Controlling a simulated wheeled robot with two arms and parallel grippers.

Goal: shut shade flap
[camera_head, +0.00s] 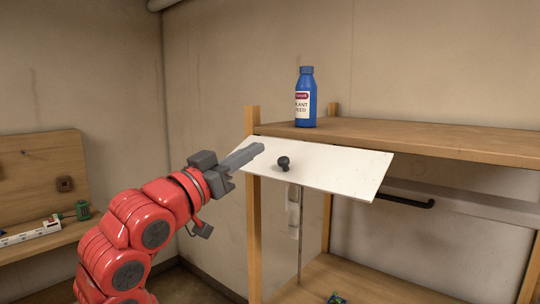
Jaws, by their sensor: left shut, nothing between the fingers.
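The shade flap (337,177) is a white panel under the front of the wooden shelf top, with a round black knob (283,163) on its face. It is swung up and sticks out at a slant, so the space below it is open. My left gripper (258,149) is shut and empty. In the picture its fingertips overlap the flap's upper left part, left of the knob; I cannot tell whether they touch. My right gripper is not in view.
A blue plant feed bottle (306,98) stands on the shelf top (430,138). A black bar handle (408,202) is behind the flap. The lower shelf (370,284) is mostly bare. A wooden bench with a power strip (30,232) is at left.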

